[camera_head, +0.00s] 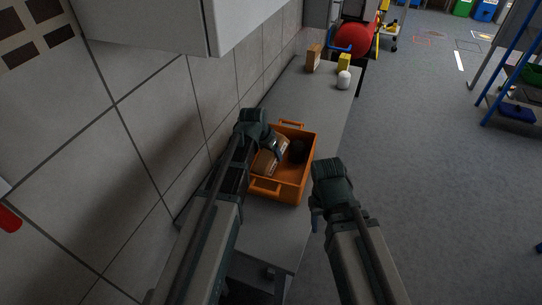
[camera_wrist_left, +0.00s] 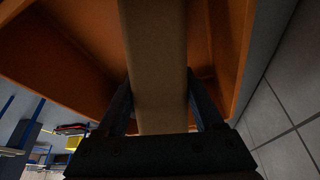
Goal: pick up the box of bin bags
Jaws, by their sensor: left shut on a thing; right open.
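A brown box (camera_head: 268,160) with a pale label is in the orange crate (camera_head: 292,190), towards its left side, and looks tilted. I take it for the box of bin bags, but its print is too small to read. My left gripper (camera_head: 276,147) reaches over the crate's left wall and is shut on this box. In the left wrist view the tan box (camera_wrist_left: 157,60) is between the two fingers (camera_wrist_left: 160,105), with orange crate walls around it. Whether its underside touches the crate floor is hidden. My right gripper (camera_head: 317,208) is open and empty, right of the crate, beyond the counter edge.
A dark object (camera_head: 298,150) lies in the crate's right part. The grey counter (camera_head: 318,105) runs along the tiled wall, with free room behind the crate. At its far end stand a brown carton (camera_head: 313,57), a yellow box (camera_head: 344,61) and a white item (camera_head: 344,80).

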